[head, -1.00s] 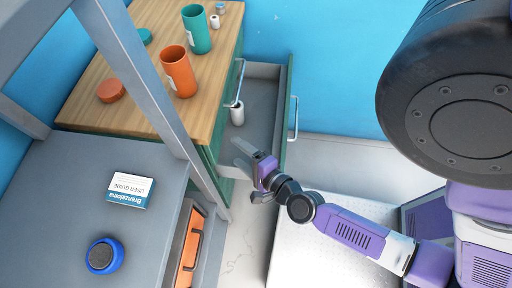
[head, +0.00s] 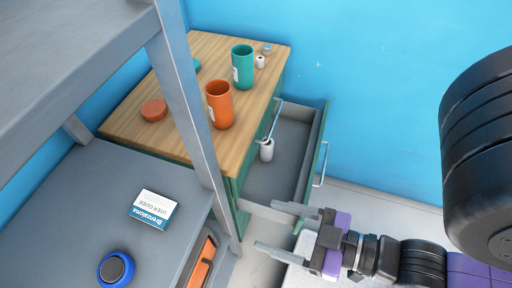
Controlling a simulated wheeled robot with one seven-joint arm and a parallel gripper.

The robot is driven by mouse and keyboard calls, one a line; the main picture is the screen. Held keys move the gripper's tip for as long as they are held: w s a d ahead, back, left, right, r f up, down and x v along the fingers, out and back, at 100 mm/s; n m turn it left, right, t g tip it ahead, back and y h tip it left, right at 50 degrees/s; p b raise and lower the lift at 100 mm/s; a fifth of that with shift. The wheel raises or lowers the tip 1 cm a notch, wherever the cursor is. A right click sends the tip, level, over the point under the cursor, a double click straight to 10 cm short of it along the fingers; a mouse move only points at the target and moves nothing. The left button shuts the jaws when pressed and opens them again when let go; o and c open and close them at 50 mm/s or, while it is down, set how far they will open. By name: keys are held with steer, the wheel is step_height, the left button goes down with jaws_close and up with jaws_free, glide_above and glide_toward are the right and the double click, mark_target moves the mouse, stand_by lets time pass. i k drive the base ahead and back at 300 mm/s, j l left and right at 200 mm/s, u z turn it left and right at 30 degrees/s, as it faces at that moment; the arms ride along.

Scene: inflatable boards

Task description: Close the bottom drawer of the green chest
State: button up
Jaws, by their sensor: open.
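The green chest (head: 246,170) has a wooden top and stands behind the grey shelf unit in the head view. One of its drawers (head: 318,150) is pulled out to the right, with a grey inside and a metal handle (head: 323,165) on its green front. A white roll-like item (head: 267,150) stands in the drawer. Another handle (head: 274,118) shows on the chest's face above it. My gripper (head: 271,227) is open and empty, its fingers pointing left. It appears in front of the drawer's near corner; I cannot tell whether it touches.
An orange cup (head: 219,106), a teal cup (head: 243,68) and an orange lid (head: 154,110) stand on the chest top.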

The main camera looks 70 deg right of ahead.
mark_target(297, 136)
steer(key=k+j+z, duration=0.2)
steer(key=z, duration=0.25)
steer(key=k+j+z, duration=0.1)
steer(key=z, duration=0.35)
steer(key=k+z, duration=0.3)
steer(key=z, duration=0.15)
steer(key=k+j+z, duration=0.15)
steer(key=j, duration=0.25)
steer(key=k+j+z, duration=0.15)
steer(key=j, duration=0.3)
